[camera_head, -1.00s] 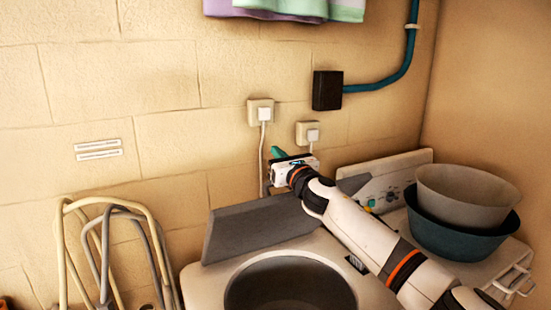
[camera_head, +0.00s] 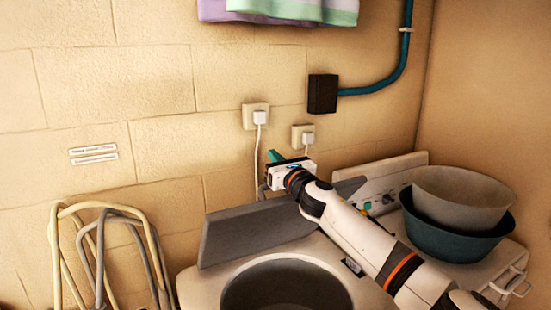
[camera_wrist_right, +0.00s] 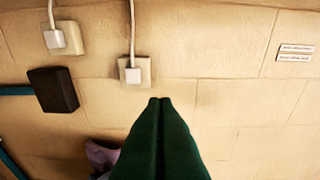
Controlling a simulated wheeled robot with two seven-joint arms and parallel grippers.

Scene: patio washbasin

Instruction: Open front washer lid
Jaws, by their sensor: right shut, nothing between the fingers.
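The washer (camera_head: 205,285) stands against the wall. Its dark grey lid (camera_head: 240,233) is raised and leans back near upright. The round dark tub opening (camera_head: 285,288) below it is uncovered. My right gripper (camera_head: 274,157) is above and behind the lid's upper right edge, close to the wall. In the right wrist view its green fingers (camera_wrist_right: 159,100) are shut together with nothing between them, pointing at the wall. The forearm crosses over the right part of the washer. My left gripper is in neither view.
Plugged sockets (camera_head: 255,117) and a black box (camera_head: 322,94) are on the wall. Folded metal frames (camera_head: 103,250) stand at the left.

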